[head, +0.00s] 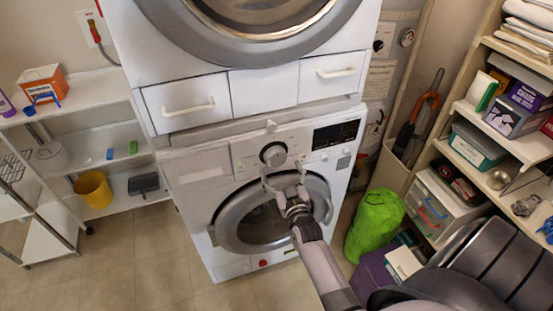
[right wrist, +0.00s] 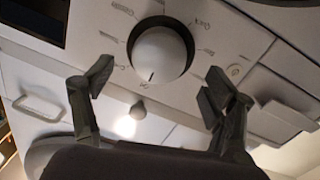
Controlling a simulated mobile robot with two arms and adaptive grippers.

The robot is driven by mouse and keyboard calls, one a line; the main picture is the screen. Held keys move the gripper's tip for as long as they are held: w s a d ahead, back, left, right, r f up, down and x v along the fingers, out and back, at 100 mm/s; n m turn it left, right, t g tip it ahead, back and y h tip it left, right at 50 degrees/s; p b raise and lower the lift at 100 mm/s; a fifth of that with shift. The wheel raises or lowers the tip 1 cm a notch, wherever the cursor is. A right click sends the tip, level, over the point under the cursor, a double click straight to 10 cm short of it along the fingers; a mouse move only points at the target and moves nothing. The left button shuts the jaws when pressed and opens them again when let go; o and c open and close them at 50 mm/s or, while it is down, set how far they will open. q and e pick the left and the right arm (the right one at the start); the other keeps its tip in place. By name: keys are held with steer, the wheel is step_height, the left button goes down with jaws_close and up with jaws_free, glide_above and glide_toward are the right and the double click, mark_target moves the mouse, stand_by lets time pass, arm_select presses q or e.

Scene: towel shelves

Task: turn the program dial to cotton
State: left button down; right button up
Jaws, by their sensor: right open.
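The program dial (head: 273,153) is a round knob with a dark ring on the front panel of the lower washing machine (head: 195,180). In the right wrist view the dial (right wrist: 160,55) is white, with a short dark mark near its lower edge and printed program labels around it, too small to read surely. My right gripper (head: 284,178) is in front of the panel, just below the dial. Its two fingers (right wrist: 153,88) are spread wide, one on each side of the dial and apart from it. My left gripper does not show.
A dark display (head: 335,134) is right of the dial. Another machine (head: 255,20) stands above, over drawers with handles (head: 335,72). Shelves with a yellow bucket (head: 93,189) stand left. Crowded shelves (head: 515,140) and a green bag (head: 374,225) stand right. The floor (head: 130,260) at front left is clear.

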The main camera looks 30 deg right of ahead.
mark_target(277, 161)
steer(key=x, duration=0.5)
steer(key=shift+w, duration=0.15)
steer(key=shift+c, duration=0.5)
steer(key=c, duration=1)
